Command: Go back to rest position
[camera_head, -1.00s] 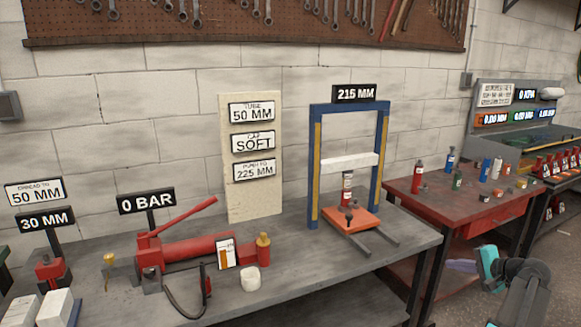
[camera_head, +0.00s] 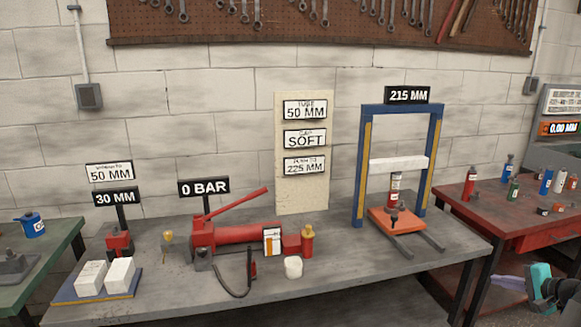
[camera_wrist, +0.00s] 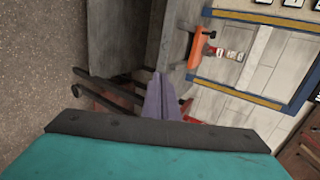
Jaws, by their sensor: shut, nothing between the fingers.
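My gripper (camera_head: 510,283) shows at the lower right of the head view, its purple fingers pointing left beside the right end of the grey bench. In the wrist view my gripper (camera_wrist: 158,97) is shut, with its fingers together and nothing between them. The teal part of my wrist fills the bottom of that view. My gripper is apart from the bench and touches nothing that I can see.
The grey bench (camera_head: 340,268) carries a blue press frame (camera_head: 364,165), a red hand pump (camera_head: 235,234) and a white cup (camera_head: 293,267). A red table (camera_head: 500,215) with bottles stands right, a green table (camera_head: 62,237) left. The press also shows in the wrist view (camera_wrist: 240,98).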

